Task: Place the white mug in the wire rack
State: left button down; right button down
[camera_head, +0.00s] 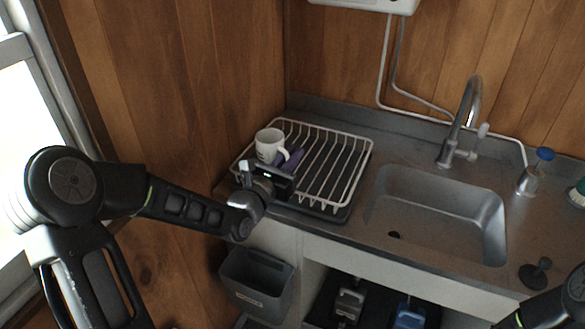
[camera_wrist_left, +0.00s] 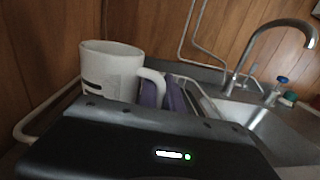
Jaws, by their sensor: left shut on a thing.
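The white mug (camera_head: 269,145) is upright at the left end of the wire rack (camera_head: 345,180), with its handle toward the right. It also shows in the left wrist view (camera_wrist_left: 110,72), with a dark mark on its side. My left gripper (camera_head: 290,160) has purple fingers and is shut on the mug at its handle. The fingers show beside the handle in the left wrist view (camera_wrist_left: 165,95). The mug's base is partly hidden, so I cannot tell whether it touches the rack's floor. My right gripper is out of view.
The rack stands on the counter left of the sink (camera_head: 440,210), close to the wood wall. A grey bin (camera_head: 257,285) is below the rack. The rack's right side is empty.

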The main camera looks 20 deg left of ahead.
pick_arm(q)
notch_tip(320, 180, down, 4)
jog(key=shift+f, duration=0.1)
dwell(0.4)
jog(key=shift+f, duration=0.15)
jog(key=c, duration=1.5)
grip_release()
jog(key=shift+s+r, duration=0.1)
jog(key=shift+r, duration=0.1)
jog(key=s+a+p, duration=0.1)
jog(key=s+p, duration=0.4)
jog(key=s, duration=0.6)
jog(key=shift+s+a+p, duration=0.35)
jog(key=shift+a, duration=0.05)
